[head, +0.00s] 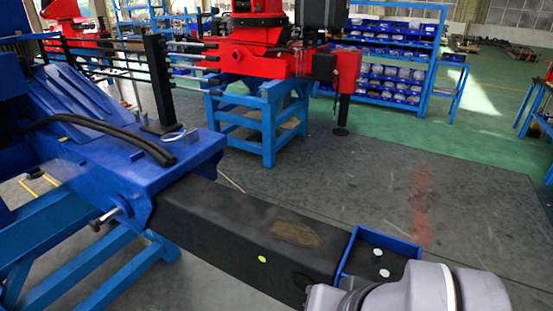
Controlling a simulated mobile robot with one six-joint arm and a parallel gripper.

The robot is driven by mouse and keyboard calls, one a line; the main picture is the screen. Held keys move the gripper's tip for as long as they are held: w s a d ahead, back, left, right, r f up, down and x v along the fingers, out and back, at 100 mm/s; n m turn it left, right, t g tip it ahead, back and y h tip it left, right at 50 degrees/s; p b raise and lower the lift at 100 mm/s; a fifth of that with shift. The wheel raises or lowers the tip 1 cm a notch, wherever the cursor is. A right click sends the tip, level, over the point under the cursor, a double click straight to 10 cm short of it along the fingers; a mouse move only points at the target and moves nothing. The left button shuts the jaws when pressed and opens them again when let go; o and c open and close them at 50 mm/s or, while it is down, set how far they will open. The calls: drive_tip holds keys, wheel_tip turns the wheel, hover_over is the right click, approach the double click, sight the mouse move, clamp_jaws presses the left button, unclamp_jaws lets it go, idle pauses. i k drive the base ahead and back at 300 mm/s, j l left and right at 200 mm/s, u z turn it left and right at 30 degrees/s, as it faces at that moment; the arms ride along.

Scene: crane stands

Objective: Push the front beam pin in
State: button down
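A silver pin (108,217) sticks out of the side of the blue beam housing (140,180), low near its front end. Its outer end points left and toward me, and part of its shank shows outside the housing; how deep it sits inside is hidden. The black beam (235,225) runs out of the housing toward the lower right. A grey link of my arm (430,290) covers the lower right, over the beam's far end. My gripper is not in view, so its distance to the pin cannot be seen.
A blue-edged end piece (375,240) with two pale round heads stands at the beam's end. A metal ring (178,134) lies on top of the housing. Blue stand legs (90,265) are below. A red crane on a blue stand (262,115) is behind. Floor on the right is clear.

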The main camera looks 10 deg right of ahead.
sight(94, 226)
drive_tip(key=k+l+z, duration=0.2)
drive_tip(key=k+l, duration=0.35)
drive_tip(key=l+u, duration=0.1)
drive_tip(key=u, duration=1.5)
